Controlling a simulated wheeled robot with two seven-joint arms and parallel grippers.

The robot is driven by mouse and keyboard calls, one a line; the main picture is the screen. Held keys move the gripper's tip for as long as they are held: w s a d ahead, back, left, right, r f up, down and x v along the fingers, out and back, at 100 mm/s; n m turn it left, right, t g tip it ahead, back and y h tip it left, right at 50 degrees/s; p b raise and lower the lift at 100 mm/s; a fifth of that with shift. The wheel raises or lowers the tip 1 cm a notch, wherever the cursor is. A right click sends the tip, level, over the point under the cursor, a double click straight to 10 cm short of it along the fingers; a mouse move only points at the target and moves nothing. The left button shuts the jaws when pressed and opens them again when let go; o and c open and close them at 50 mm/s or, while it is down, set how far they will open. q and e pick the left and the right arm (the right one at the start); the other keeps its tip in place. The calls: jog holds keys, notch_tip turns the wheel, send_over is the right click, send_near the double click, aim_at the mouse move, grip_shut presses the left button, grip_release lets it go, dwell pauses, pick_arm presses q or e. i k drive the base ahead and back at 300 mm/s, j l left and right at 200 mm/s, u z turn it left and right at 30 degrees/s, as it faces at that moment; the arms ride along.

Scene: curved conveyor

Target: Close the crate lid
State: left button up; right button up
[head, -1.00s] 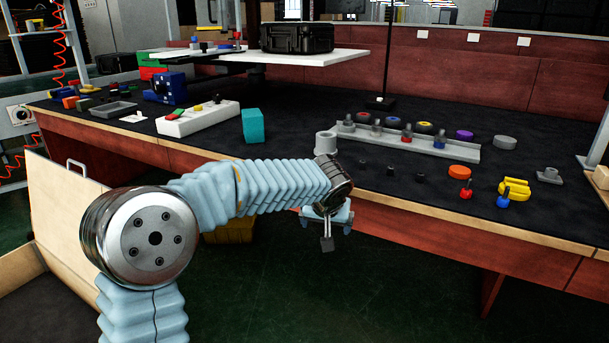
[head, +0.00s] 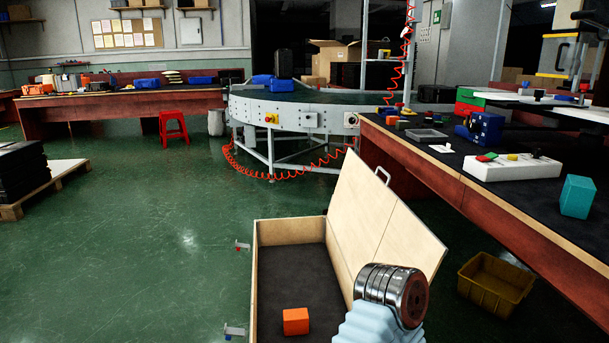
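The wooden crate (head: 288,231) stands on the floor at the lower middle of the head view. Its lid (head: 372,228) is open, tilted up on the crate's right side, with a grey handle (head: 382,176) on the lid's far edge. An orange block (head: 296,321) lies on the crate's dark floor. One of my arms, with pale blue sleeve and metal joint, stands in front of the lid's near part and hides the crate's near right corner. Neither gripper shows.
A workbench (head: 481,194) runs along the right, with a teal block (head: 577,196) on it. A yellow bin (head: 495,284) stands on the floor right of the lid. The curved conveyor (head: 290,112) and a red stool (head: 173,128) are farther back.

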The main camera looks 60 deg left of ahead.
aim_at(369, 222)
jog(key=i+j+u, duration=0.15)
jog(key=u, duration=0.25)
jog(key=i+u, duration=0.25)
jog(key=u, duration=0.15)
jog(key=i+u, duration=0.2)
jog(key=u, duration=0.2)
jog(key=i+u, duration=0.25)
jog(key=u, duration=0.15)
jog(key=k+l+u, duration=0.1)
jog(key=k+u, duration=0.15)
jog(key=u, duration=0.25)
jog(key=k+u, duration=0.3)
jog(key=u, duration=0.2)
